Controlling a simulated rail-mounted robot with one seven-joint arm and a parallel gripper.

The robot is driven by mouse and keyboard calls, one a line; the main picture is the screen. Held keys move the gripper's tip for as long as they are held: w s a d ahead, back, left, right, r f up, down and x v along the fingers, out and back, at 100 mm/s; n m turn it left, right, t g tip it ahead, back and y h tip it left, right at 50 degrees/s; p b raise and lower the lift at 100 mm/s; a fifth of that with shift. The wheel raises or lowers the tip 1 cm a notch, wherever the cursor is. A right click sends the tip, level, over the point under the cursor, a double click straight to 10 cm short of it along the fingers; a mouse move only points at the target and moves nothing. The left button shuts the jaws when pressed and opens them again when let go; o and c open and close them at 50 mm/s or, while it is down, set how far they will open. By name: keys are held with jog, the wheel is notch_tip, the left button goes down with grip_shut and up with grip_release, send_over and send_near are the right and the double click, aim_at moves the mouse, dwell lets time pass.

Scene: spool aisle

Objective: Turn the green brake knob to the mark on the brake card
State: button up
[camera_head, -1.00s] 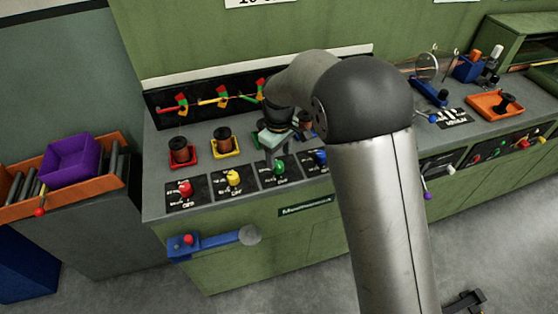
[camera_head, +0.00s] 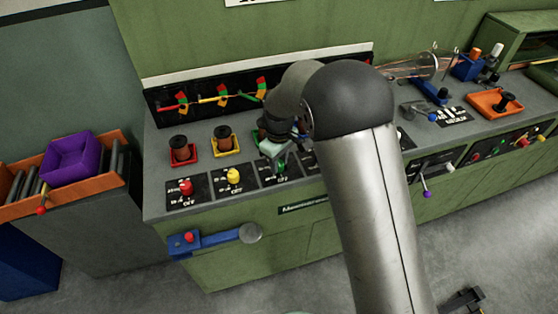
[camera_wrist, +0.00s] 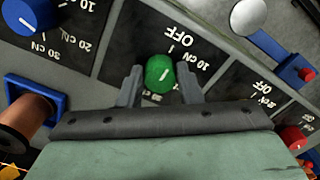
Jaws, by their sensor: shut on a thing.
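The green brake knob (camera_wrist: 159,74) sits between the two fingers of my gripper (camera_wrist: 160,80) in the wrist view. The fingers are shut on its sides. The knob's white line points up and slightly right, toward the tick by OFF. The knob's panel (camera_wrist: 210,85) shows OFF and 10 CN; the lower marks are mostly hidden by my gripper. In the head view the green knob (camera_head: 282,167) shows just below my gripper (camera_head: 277,156). No brake card can be made out for certain; a white sign (camera_head: 250,2) on the wall is cut off at the top edge.
A red knob (camera_head: 186,188) and a yellow knob (camera_head: 234,176) stand left on the same bench front. A blue knob (camera_wrist: 28,12) is on the neighbouring panel. Spools in red (camera_head: 183,160) and yellow (camera_head: 225,150) trays stand behind. A blue lever (camera_head: 215,239) juts from the front.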

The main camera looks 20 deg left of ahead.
aim_at(279, 163)
jog(key=m+b, duration=0.2)
jog(key=m, duration=0.2)
jog(key=shift+m, duration=0.3)
jog(key=shift+m+b, duration=0.6)
jog(key=shift+m, duration=1.9)
jog(key=o, duration=1)
jog(key=shift+r, duration=0.1)
notch_tip(279, 163, up, 17)
jog(key=shift+r+b, duration=0.15)
jog(key=shift+b, duration=0.35)
